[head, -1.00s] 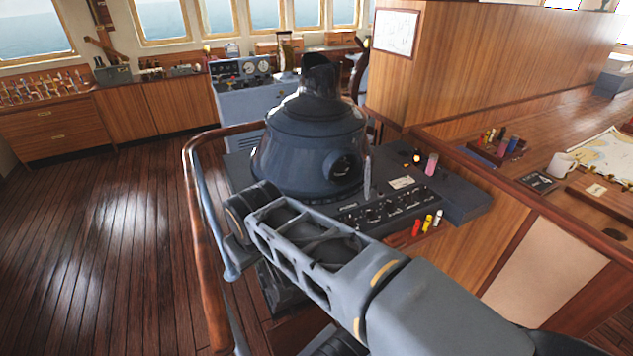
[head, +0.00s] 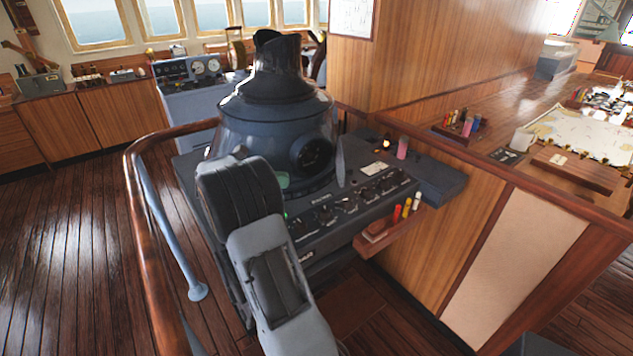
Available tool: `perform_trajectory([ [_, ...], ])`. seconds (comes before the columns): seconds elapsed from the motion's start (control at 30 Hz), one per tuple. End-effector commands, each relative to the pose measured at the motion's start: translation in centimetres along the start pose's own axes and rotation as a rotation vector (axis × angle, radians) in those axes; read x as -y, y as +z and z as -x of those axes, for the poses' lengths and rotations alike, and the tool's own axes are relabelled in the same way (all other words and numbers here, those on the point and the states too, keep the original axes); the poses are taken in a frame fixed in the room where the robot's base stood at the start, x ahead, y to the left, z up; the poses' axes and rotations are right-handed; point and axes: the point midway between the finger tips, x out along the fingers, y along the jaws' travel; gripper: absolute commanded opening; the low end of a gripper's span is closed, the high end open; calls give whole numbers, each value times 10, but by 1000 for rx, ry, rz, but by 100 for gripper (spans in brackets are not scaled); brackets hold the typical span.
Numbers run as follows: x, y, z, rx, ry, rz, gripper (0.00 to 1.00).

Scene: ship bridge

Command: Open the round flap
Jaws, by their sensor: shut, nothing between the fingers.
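A dark blue-grey domed housing (head: 270,125) stands on a console in the head view. On its right front is a round port (head: 313,153) with a thick rim and a dark inside. A thin pale upright piece (head: 340,167) stands at the port's right edge. It looks like the round flap seen nearly edge-on, swung out from the port, but it is too small to be certain. My arm rises from the bottom, and its dark link covers the housing's lower left. My gripper's fingers do not show; the arm seems to hide them.
A wooden rail (head: 135,190) curves around the console's left side. The console panel (head: 350,203) has several knobs. Red, yellow and white markers (head: 406,207) stand in a small holder at its front. A wooden chart table (head: 470,150) lies to the right. The floor at left is clear.

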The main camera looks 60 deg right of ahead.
Motion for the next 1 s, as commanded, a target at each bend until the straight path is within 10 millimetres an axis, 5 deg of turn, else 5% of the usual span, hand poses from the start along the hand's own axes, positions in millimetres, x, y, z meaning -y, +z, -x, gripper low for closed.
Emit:
perform_trajectory([
  [0.6, -1, 3, -104, 13, -8, 7, 0],
  [1.0, -1, 2, -136, 12, -5, 6, 0],
])
